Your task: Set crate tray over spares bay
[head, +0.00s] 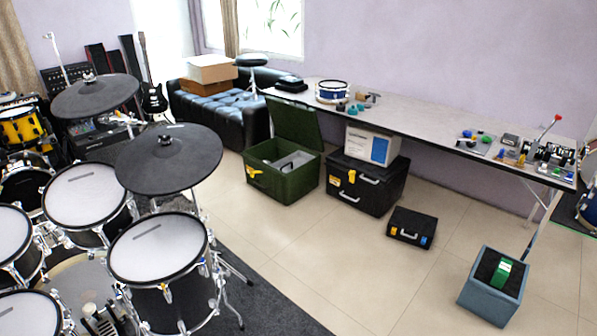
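Neither of my grippers is in the head view. A green crate (283,185) stands open on the floor below the table's left part, its lid (297,121) raised at the back. A yellow latch or tag (253,172) is on its front. Something light grey (292,161) lies inside; I cannot tell whether it is the crate tray. The spares bay cannot be made out from here. A blue-grey open box (490,303) stands at the lower right with dark lining and a green item (501,273) in it.
A long table (415,128) runs along the wall with a blue drum (332,91) and small parts on it. A black case (365,190) carries a white box (371,147). A smaller black case (411,228) lies on open tiled floor. A drum kit (158,246) fills the left.

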